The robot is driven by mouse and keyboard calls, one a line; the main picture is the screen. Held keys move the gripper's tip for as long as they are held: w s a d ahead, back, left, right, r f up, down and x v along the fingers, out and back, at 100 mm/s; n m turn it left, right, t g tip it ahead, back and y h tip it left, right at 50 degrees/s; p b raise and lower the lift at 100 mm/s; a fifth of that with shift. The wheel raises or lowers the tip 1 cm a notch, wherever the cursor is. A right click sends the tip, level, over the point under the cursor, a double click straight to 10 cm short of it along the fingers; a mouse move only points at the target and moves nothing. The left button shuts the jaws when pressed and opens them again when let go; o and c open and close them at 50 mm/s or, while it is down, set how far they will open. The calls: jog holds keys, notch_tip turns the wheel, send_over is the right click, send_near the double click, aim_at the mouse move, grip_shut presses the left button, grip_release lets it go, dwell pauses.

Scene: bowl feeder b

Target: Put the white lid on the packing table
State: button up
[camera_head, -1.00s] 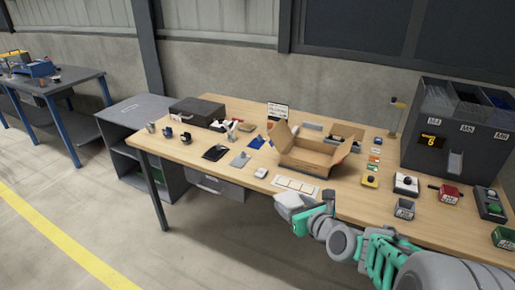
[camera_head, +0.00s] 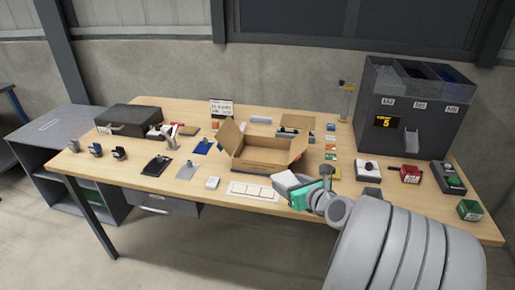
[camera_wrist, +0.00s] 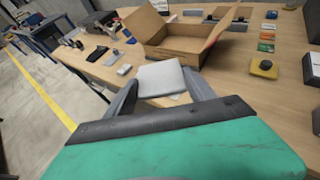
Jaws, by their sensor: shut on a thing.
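My gripper (camera_wrist: 160,95) is shut on a flat, pale, square piece, the white lid (camera_wrist: 161,77), which sits between the two fingers in the wrist view. In the head view the lid (camera_head: 287,181) shows at the end of my gripper (camera_head: 297,188), over the front part of the packing table (camera_head: 130,181). The lid hides part of the table and of a white marked strip. I cannot tell how high the lid is above the tabletop.
An open cardboard box (camera_head: 262,157) stands just behind my gripper. A white strip with squares (camera_head: 248,190) and a small white block (camera_head: 212,183) lie to the left. A dark dispenser (camera_head: 412,108) stands at the back right. Several small devices sit along the right side.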

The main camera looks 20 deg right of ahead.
jog(key=s+d+f+m+h+b, duration=0.1)
jog(key=s+d+h+b, duration=0.1)
jog(key=s+d, duration=0.5)
jog(key=s+d+f+m+h+b, duration=0.2)
jog(key=s+d, duration=0.3)
jog(key=d, duration=0.4)
jog(key=w+d+f, duration=0.1)
jog(key=w+f, duration=0.2)
jog(key=w, duration=0.1)
jog(key=w+d+f, duration=0.2)
jog(key=w+f, duration=0.1)
jog(key=w, duration=0.1)
jog(key=w+d+f, duration=0.1)
jog(key=w+f, duration=0.2)
jog(key=w, duration=0.1)
jog(key=shift+w+d+f+b, duration=0.2)
jog(key=shift+w+b, duration=0.1)
jog(key=shift+b, duration=0.05)
notch_tip(320, 180, down, 3)
jog(key=shift+w+d+f, duration=0.1)
jog(key=shift+w+f, duration=0.05)
jog(key=shift+f, duration=0.05)
